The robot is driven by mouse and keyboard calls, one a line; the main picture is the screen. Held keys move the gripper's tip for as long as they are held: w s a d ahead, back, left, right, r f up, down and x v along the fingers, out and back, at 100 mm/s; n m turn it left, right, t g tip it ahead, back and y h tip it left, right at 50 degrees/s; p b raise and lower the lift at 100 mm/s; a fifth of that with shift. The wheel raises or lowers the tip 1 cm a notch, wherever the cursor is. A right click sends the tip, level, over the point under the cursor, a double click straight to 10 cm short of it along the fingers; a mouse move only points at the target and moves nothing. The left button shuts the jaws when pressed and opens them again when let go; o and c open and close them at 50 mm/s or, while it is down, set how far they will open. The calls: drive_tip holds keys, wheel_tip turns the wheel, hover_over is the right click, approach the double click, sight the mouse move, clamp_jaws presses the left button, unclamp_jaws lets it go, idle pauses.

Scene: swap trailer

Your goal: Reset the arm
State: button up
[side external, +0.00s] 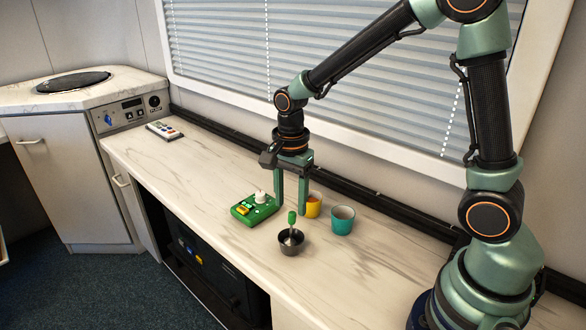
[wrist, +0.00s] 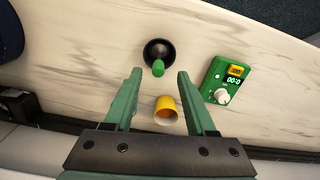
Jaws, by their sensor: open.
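My gripper (side external: 291,206) hangs pointing down over the counter, with its two green fingers apart and nothing between them. In the wrist view its fingertips (wrist: 159,75) are spread, with the small dark bowl (wrist: 157,47) just beyond them. The bowl (side external: 291,246) stands on the counter, and a green-handled tool (side external: 291,221) leans upright in it. The yellow cup (side external: 313,206) is just behind the right finger and also shows in the wrist view (wrist: 166,104). The teal cup (side external: 342,219) stands right of it; I cannot make it out in the wrist view.
A green device with a white knob (side external: 254,208) lies left of the fingers. A remote (side external: 164,130) lies at the counter's far left end. The marbled counter (side external: 205,175) is clear between them. A wall with a blind-covered window (side external: 230,50) runs behind.

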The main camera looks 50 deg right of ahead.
wheel_tip(320, 180, up, 8)
drive_tip(key=shift+f, duration=0.25)
idle(0.6)
drive_tip(key=s+d+r+n+t, duration=0.1)
drive_tip(key=s+n, duration=0.3)
drive_tip(key=n, duration=0.4)
drive_tip(key=s+d+r+n+t, duration=0.1)
drive_tip(key=s+r+n+t, duration=0.3)
drive_tip(key=n, duration=0.4)
drive_tip(key=shift+s+d+r+t, duration=0.15)
drive_tip(key=shift+s+r+t, duration=0.15)
drive_tip(key=shift+s, duration=0.3)
